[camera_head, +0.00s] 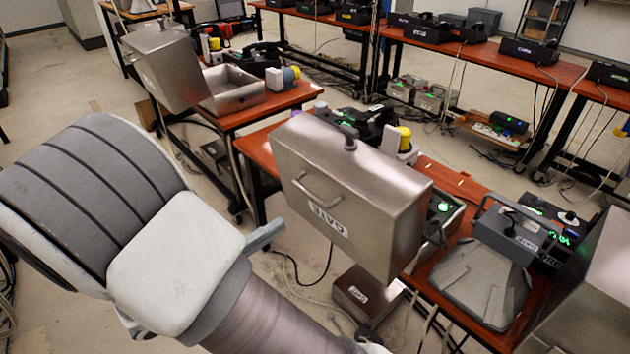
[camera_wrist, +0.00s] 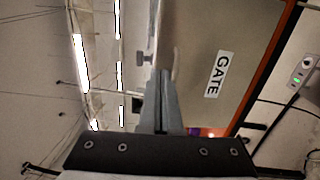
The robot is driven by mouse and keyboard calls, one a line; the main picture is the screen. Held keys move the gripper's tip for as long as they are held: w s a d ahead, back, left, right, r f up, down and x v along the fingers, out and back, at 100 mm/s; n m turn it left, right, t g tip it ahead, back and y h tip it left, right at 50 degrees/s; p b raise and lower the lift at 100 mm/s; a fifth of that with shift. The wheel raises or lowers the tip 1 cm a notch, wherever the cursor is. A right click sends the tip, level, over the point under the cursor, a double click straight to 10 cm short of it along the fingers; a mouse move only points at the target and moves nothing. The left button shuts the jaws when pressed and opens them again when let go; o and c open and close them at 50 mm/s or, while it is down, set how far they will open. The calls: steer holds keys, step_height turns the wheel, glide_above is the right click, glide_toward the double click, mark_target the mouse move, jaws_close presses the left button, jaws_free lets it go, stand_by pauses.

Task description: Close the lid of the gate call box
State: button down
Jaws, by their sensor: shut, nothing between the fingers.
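The gate call box lid (camera_head: 350,190) is a large brushed-metal cover with a bar handle (camera_head: 318,190) and a GATE label. It stands raised and tilted at the table's front edge, and most of the box base behind it is hidden. In the wrist view the lid (camera_wrist: 208,45) fills the upper middle, with its GATE label upright along it. My gripper (camera_wrist: 163,75) is shut and empty, its fingers pointing at the lid's handle side. I cannot tell whether they touch it. In the head view only a grey finger part (camera_head: 265,236) shows, left of the lid.
A phone with a green light (camera_head: 440,207) sits just right of the lid. A grey handled device (camera_head: 510,235) stands farther right, beside another metal box (camera_head: 590,290). A similar open box (camera_head: 165,65) is at back left. A small metal box (camera_head: 365,295) sits below the table.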

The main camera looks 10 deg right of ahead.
mark_target(332, 178)
steer(key=shift+t, duration=0.6)
steer(key=x, duration=1.3)
steer(key=shift+w+a, duration=0.25)
steer(key=shift+w, duration=0.1)
steer(key=shift+r+p, duration=0.1)
steer(key=shift+p, duration=0.25)
